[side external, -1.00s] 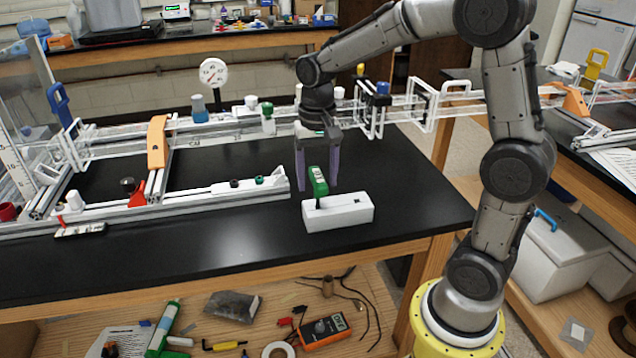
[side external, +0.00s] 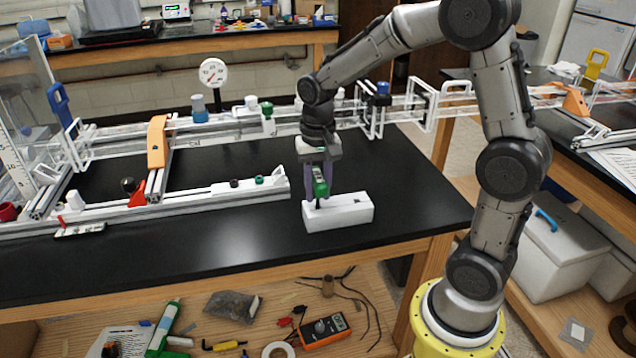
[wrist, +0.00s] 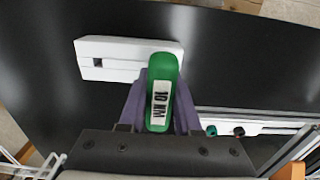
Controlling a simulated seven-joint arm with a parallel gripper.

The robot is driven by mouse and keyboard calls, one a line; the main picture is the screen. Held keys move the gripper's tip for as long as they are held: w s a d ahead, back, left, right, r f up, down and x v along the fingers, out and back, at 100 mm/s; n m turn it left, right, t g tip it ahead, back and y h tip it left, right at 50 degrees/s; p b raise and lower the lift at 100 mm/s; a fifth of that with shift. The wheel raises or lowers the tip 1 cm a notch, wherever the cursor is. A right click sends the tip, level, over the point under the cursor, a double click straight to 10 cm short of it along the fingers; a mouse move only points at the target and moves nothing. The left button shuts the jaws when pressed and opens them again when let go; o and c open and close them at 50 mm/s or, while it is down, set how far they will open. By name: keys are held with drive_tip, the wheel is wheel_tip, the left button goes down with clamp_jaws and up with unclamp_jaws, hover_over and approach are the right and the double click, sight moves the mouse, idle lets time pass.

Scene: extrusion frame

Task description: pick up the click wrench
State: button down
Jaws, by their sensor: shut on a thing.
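The click wrench (side external: 320,182) has a green handle with a white label; in the wrist view the label on the green handle (wrist: 161,98) reads "10 NM". It stands upright, its lower end in a white block (side external: 345,213) on the black bench top. My gripper (side external: 319,190) is shut on the green handle, with a purple finger on each side of it. In the wrist view the white block (wrist: 112,60) lies just beyond the handle. The wrench's lower end is hidden in the block.
An extrusion frame with an orange bracket (side external: 157,156) stands to the left on the bench. A white bar (side external: 235,187) lies left of the block. A round gauge (side external: 213,73) stands behind. The bench front (side external: 190,255) is clear.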

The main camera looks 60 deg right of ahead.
drive_tip(key=shift+r, duration=0.1)
wheel_tip(320, 180, up, 10)
drive_tip(key=shift+f, duration=0.1)
idle(0.5)
drive_tip(key=c, duration=1.3)
unclamp_jaws()
clamp_jaws()
wheel_tip(320, 180, up, 7)
drive_tip(key=shift+f, duration=0.2)
